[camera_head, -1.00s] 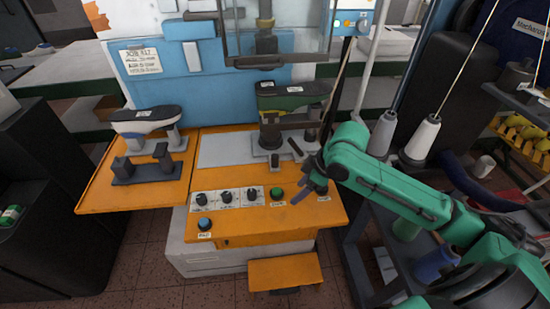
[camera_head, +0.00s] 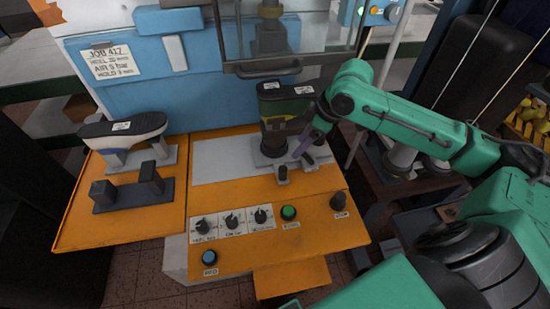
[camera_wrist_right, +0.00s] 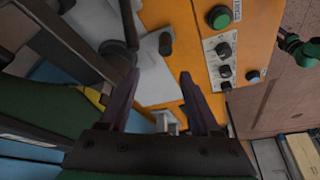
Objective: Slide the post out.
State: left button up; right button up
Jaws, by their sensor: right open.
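The post (camera_head: 273,140) is a dark upright column on a round grey base. It stands on the grey plate of the orange press table, with a dark green-topped shoe last (camera_head: 286,99) above it. A short dark peg (camera_head: 283,174) stands in front of the base; a similar dark peg (camera_wrist_right: 166,44) shows in the right wrist view. My right gripper (camera_head: 304,144) is just right of the post, fingers pointing down, partly hiding the base. In the right wrist view its two fingers (camera_wrist_right: 160,100) are apart with nothing held between them. My left gripper is not in view.
A raised guard frame with a handle (camera_head: 269,68) hangs above the post. A second last (camera_head: 122,129) sits on a stand at the left, behind a dark two-post block (camera_head: 128,188). Knobs and a green button (camera_head: 289,212) line the front. Thread cones (camera_head: 402,158) stand at the right.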

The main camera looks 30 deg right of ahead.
notch_tip(320, 180, down, 2)
jog(key=a, duration=0.1)
send_over(284, 169)
jog(key=s+d, duration=0.1)
jog(key=s, duration=0.1)
jog(key=f+p, duration=0.1)
jog(key=f, duration=0.3)
jog(key=shift+d+f, duration=0.2)
jog(key=x, duration=0.6)
jog(key=shift+w+d+r, duration=0.1)
jog(key=shift+w, duration=0.3)
jog(key=shift+f, duration=0.35)
jog(key=shift+s, duration=0.1)
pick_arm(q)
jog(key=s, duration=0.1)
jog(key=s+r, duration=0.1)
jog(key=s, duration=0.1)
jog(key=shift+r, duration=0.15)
pick_arm(e)
grip_shut()
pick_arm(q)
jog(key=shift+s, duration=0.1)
